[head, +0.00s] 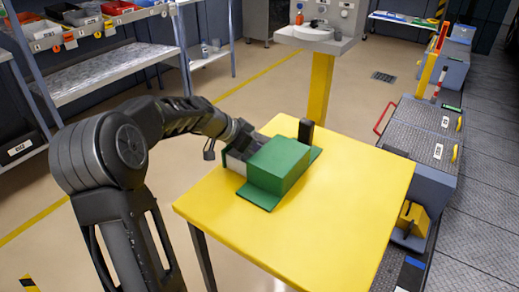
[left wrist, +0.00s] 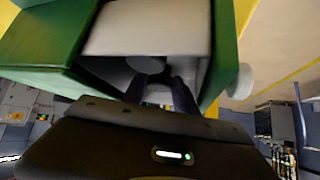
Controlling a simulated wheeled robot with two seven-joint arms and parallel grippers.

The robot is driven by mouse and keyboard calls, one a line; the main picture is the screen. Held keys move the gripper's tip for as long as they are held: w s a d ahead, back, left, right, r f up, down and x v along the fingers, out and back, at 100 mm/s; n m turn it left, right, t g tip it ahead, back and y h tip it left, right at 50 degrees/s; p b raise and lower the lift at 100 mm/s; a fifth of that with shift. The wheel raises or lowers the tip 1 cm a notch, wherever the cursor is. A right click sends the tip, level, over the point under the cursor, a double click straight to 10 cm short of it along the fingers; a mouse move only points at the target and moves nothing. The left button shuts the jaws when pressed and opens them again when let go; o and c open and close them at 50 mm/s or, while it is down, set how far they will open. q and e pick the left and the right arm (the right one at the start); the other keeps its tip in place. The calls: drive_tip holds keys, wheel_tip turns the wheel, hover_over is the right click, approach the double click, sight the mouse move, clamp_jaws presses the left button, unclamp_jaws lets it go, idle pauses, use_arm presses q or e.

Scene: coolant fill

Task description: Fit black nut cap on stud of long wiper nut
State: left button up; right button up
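My left gripper (left wrist: 158,82) reaches into the open end of a green housing (head: 278,164) on the yellow table. In the left wrist view its two dark fingers stand apart inside the pale grey opening (left wrist: 150,30) of the housing (left wrist: 38,38). A dim grey round part (left wrist: 147,65) shows just beyond the fingertips; I cannot tell whether they touch it. I see nothing clearly held between the fingers. I cannot make out a black nut cap, a stud or a long wiper nut for certain. My right gripper is in neither view.
A black upright block (head: 306,131) stands behind the housing on the yellow table (head: 330,225). The table's front and right are clear. A white round knob (left wrist: 241,82) sits at the housing's side in the left wrist view. Shelves with bins (head: 85,32) stand at the back left.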

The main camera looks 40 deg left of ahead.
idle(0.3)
use_arm(q)
clamp_jaws()
drive_tip(key=shift+a+r, duration=0.1)
drive_tip(key=shift+r, duration=0.1)
idle(0.4)
drive_tip(key=shift+a+r, duration=0.1)
drive_tip(key=shift+r, duration=0.05)
wheel_tip(320, 180, up, 11)
drive_tip(key=p, duration=0.5)
drive_tip(key=a+p, duration=0.7)
drive_tip(key=a, duration=1.2)
drive_tip(key=shift+s+a+p, duration=0.2)
drive_tip(key=shift+a+p, duration=0.1)
